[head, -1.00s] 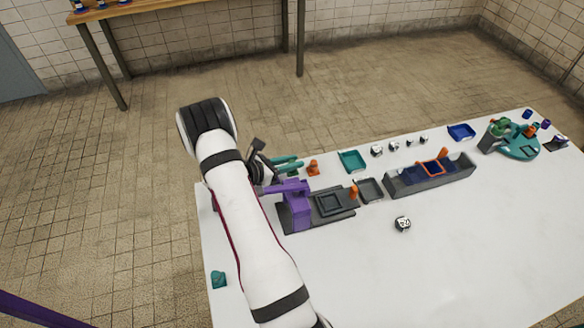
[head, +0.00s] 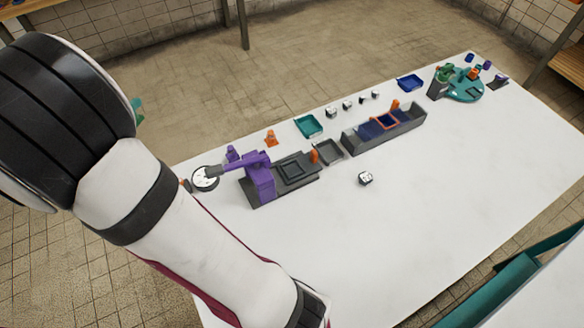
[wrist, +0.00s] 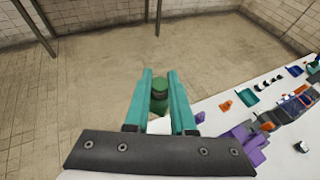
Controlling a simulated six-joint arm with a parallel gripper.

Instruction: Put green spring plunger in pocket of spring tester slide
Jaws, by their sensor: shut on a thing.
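My gripper (wrist: 160,98) has teal fingers, closed on the sides of a dark green, rounded cylinder, the green spring plunger (wrist: 159,92). It is held in the air, past the table's far left edge in the wrist view. In the head view my arm hides most of the gripper; only a bit of teal shows. A purple lever fixture (head: 260,180) stands on a dark grey base with a square recessed plate (head: 292,171) and an orange knob. A long grey trough (head: 360,138) holds a dark blue carriage with an orange frame (head: 384,120). I cannot tell which is the tester slide.
A teal tray (head: 309,126), a grey tray (head: 328,152) and a blue tray (head: 410,82) lie on the white table. A small dial-like cube (head: 365,178) sits in front. A teal round fixture (head: 464,86) stands far right.

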